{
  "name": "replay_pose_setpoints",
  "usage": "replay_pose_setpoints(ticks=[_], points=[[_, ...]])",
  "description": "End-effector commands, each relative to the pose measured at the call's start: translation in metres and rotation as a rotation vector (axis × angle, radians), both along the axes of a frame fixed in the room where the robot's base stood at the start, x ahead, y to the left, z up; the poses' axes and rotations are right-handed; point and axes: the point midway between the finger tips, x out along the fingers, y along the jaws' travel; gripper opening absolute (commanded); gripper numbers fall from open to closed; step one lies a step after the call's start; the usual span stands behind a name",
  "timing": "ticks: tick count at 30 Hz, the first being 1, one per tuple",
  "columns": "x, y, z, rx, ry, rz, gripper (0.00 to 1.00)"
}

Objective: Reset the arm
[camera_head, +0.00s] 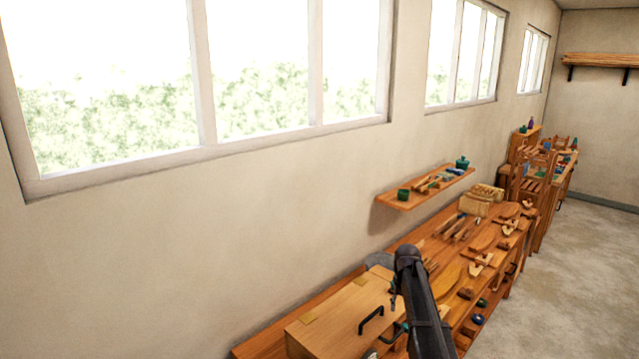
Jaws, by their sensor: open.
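My dark arm (424,312) rises from the bottom edge, right of centre, in the head view. Its rounded upper joint (407,257) stands in front of the workbench. Small dark parts show just left of the arm, but I cannot tell whether they belong to it. I cannot make out my gripper or its fingertips; the arm may hide them. Nothing is seen held.
A long wooden workbench (408,238) with several tools runs along the windowed wall. A wooden chest (332,322) with a black handle stands at its near end. A wall shelf (400,204) hangs above. Open floor (560,275) lies to the right.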

Motion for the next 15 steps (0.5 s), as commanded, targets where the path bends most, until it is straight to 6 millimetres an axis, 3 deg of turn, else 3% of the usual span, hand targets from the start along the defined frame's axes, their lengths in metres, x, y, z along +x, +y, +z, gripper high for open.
replay_pose_setpoints(ticks=[8,15], points=[[-0.063,0.024,-0.041,0.000,0.000,0.001,0.54],[-0.139,0.050,-0.086,0.000,0.000,0.003,0.54]])
